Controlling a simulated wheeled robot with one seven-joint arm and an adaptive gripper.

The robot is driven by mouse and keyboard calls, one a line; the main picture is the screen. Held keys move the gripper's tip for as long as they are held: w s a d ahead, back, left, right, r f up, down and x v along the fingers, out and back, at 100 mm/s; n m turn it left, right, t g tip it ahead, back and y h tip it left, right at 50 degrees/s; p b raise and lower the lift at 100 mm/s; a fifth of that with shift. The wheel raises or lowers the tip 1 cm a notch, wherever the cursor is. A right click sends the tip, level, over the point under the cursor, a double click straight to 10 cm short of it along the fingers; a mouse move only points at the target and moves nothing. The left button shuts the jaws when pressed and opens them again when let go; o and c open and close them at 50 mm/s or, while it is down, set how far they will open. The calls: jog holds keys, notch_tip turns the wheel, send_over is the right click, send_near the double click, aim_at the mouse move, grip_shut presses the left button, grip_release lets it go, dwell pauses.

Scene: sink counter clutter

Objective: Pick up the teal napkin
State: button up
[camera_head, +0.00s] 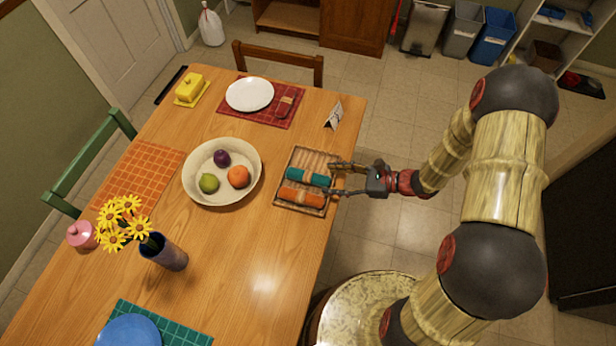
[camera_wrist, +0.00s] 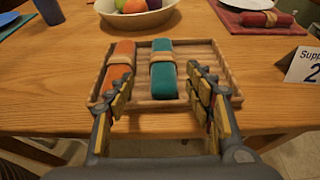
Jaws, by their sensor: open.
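The teal napkin (camera_head: 309,177) is rolled, with a tan band around it, and lies in a shallow wooden tray (camera_head: 318,157) near the table's right edge. In the wrist view the teal napkin (camera_wrist: 164,76) lies ahead, between the lines of my two fingers. An orange rolled napkin (camera_head: 302,196) lies beside it in the tray; it also shows in the wrist view (camera_wrist: 119,69). My gripper (camera_head: 334,180) is open at the tray's right side, fingers pointing toward the napkins. In the wrist view my gripper (camera_wrist: 157,88) has nothing held between its fingers.
A cream bowl (camera_head: 192,190) with fruit stands left of the tray. A folded card (camera_head: 334,115) stands behind it. A red placemat (camera_head: 280,117) holds a white plate (camera_head: 250,94) and a red rolled napkin (camera_head: 284,105). Bare wood lies in front of the tray.

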aim_at(314, 177)
jog(key=x, duration=0.2)
jog(key=b+x, duration=0.1)
jog(key=x, duration=0.1)
jog(key=b+x, duration=0.1)
jog(key=x, duration=0.1)
jog(key=shift+w+a+r, duration=0.1)
jog(key=shift+w+r, duration=0.05)
jog(key=shift+w, duration=0.15)
jog(key=shift+c, duration=1.1)
jog(key=c, duration=1)
